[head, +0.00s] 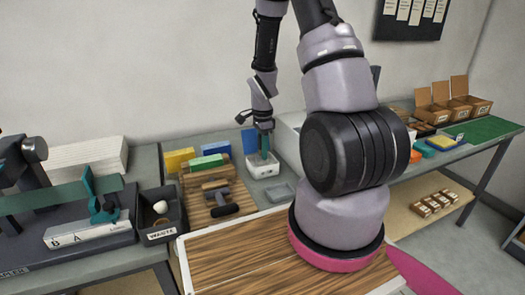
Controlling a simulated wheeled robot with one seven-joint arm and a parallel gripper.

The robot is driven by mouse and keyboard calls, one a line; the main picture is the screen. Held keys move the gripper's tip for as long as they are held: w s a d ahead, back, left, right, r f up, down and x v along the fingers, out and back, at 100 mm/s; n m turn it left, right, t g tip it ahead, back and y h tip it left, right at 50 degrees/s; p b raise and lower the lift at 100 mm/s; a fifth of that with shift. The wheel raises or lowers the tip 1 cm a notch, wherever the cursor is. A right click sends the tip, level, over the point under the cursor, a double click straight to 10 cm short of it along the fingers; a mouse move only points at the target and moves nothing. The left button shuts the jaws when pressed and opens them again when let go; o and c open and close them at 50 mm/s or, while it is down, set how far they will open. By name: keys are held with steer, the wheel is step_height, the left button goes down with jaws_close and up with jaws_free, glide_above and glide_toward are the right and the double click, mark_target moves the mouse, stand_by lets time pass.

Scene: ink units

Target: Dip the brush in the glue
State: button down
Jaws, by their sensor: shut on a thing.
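My gripper (264,128) points down over a small white square pot (263,168) on the grey bench, which looks like the glue. It is shut on a slim teal handle, seemingly the brush (265,146). The brush stands about upright with its lower end at the pot's opening. Its bristles are hidden, so I cannot tell whether they touch glue. A flat blue piece (249,141) shows just left of the gripper; what it belongs to is unclear.
Left of the pot, a wooden tray (234,184) holds a dark-headed tool (224,210) and coloured blocks. A dark waste bin (163,232) stands further left. A small grey dish (282,193) lies in front of the pot. Open boxes (455,95) stand far right.

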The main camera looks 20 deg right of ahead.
stand_by(0.3)
steer(key=shift+r, duration=3.5)
steer(key=shift+s, duration=0.1)
